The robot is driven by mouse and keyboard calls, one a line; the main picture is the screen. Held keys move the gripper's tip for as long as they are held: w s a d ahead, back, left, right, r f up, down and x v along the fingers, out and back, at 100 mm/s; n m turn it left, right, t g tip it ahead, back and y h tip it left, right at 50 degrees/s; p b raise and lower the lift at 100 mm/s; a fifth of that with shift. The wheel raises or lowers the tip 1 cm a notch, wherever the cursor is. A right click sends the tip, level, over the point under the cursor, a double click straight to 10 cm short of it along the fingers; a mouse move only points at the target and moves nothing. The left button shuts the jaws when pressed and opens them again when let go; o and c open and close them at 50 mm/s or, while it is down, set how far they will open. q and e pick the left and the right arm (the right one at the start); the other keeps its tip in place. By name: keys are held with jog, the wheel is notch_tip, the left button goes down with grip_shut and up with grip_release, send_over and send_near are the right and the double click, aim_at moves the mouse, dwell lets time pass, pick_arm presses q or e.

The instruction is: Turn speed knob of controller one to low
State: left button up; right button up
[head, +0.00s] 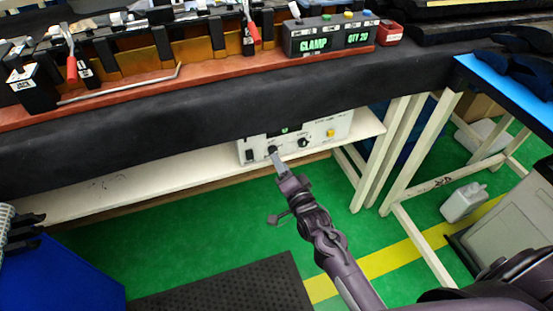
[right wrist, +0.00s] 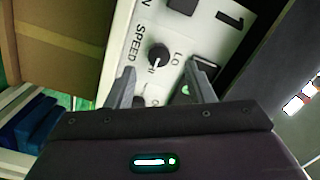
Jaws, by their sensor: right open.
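The white controller (head: 316,133) stands on the shelf under the bench. In the right wrist view its panel (right wrist: 205,45) carries a large "1" and the word SPEED. The black speed knob (right wrist: 158,56) sits between the LO and HI marks, its white pointer line toward HI. My right gripper (right wrist: 159,86) is open, its fingers apart, with the knob showing in the gap just beyond the tips. In the head view my right gripper (head: 275,156) is at the controller's front and partly covers the panel. Contact with the knob cannot be told.
The dark bench edge (head: 200,130) overhangs the controller. The white shelf (head: 110,193) is bare to its left, and white legs (head: 405,165) stand to its right. A second dark control (right wrist: 139,101) lies near the left finger. A blue bin (head: 65,275) stands lower left.

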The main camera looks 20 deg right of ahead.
aim_at(273, 150)
pick_arm(q)
jog(key=shift+w+d+r, duration=0.15)
jog(key=shift+w+r, duration=0.05)
jog(key=shift+r, duration=0.4)
pick_arm(e)
jog(key=shift+w+a+f, duration=0.1)
jog(key=shift+w, duration=0.95)
jog(key=shift+w+a, duration=0.1)
jog(key=shift+w, duration=0.9)
jog(key=c, duration=1)
pick_arm(q)
jog(key=s+a+f+p, duration=0.3)
jog(key=s+f+p, duration=0.3)
jog(key=s+f, duration=0.3)
jog(key=shift+s+a, duration=0.4)
jog(key=shift+s, duration=0.45)
pick_arm(e)
jog(key=shift+n+g+h, duration=0.3)
jog(key=shift+n+h, duration=0.2)
jog(key=shift+n, duration=8.1)
pick_arm(q)
jog(key=shift+f, duration=0.15)
